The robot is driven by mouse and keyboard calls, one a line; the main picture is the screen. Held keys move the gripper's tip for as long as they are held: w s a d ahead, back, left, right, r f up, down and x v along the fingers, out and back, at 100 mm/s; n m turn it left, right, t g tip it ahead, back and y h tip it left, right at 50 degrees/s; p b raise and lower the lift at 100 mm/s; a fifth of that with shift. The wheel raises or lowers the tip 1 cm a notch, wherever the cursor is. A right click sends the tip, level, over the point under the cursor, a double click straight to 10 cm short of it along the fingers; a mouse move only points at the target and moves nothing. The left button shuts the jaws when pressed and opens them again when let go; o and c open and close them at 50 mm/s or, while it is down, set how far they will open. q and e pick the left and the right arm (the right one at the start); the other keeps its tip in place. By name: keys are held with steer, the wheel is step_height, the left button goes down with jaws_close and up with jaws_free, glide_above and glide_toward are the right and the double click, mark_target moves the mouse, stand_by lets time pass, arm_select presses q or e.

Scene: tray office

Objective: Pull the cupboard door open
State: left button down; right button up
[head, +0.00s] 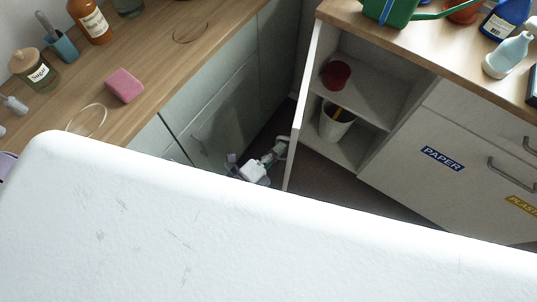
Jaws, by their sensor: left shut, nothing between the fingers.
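The white cupboard (376,96) on the right stands open. Its door (300,110) is swung out and seen nearly edge-on along the cupboard's left side. Inside, a red bowl (336,75) is on the upper shelf and a pot (335,122) with things in it is below. My left gripper (278,150) is low down, just left of the door. It is shut and empty; whether it touches the door's outer face I cannot tell. My right gripper is not in view.
Grey-green cabinets (215,112) run along the left under a wooden counter (160,55) with a pink sponge (124,86), jars and bottles. Drawers labelled PAPER (442,158) are right of the cupboard. A strip of dark floor (340,190) is clear before it.

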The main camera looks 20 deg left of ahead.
arm_select(q)
steer(key=w+a+m+g+h, duration=0.1)
steer(key=w+a+h, duration=0.1)
steer(key=a, duration=0.7)
steer(key=shift+a+m, duration=0.15)
steer(key=shift+m, duration=0.15)
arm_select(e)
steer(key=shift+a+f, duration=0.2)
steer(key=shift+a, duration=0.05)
arm_select(q)
steer(key=shift+a, duration=0.1)
